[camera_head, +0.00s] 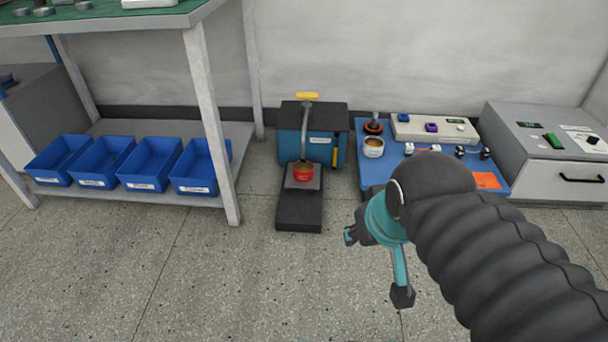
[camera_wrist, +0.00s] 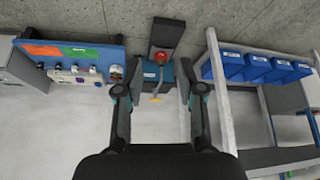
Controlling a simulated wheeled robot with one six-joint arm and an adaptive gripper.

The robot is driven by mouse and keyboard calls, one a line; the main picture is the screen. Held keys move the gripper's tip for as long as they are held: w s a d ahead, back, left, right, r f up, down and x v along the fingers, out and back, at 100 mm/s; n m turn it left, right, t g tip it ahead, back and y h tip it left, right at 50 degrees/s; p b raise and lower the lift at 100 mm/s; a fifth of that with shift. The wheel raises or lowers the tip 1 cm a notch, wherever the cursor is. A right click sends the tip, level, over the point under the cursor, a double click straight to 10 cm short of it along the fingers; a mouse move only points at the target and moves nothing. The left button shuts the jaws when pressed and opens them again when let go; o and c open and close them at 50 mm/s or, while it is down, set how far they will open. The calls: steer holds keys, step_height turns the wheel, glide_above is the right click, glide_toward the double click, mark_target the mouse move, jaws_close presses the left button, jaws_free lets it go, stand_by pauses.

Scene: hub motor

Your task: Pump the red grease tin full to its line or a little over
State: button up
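The red grease tin (camera_head: 302,172) sits on a small grey plate on the dark low step of the pump. A grey spout bends down to it, and I cannot make out the tin's line or grease level. The pump (camera_head: 289,146) is a teal box with a dark top and a yellow handle (camera_head: 307,96). In the wrist view the tin (camera_wrist: 162,58) and yellow handle (camera_wrist: 155,98) show upside down between my fingers, some way off. My gripper (camera_head: 376,265) is open and empty, held in the air to the right and in front of the pump.
A blue bench (camera_head: 374,180) to the pump's right holds an open tin (camera_head: 373,147), small parts and an orange card. A grey cabinet (camera_head: 560,171) stands at far right. The floor in front is clear.

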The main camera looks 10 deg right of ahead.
jaws_close()
stand_by(1.1)
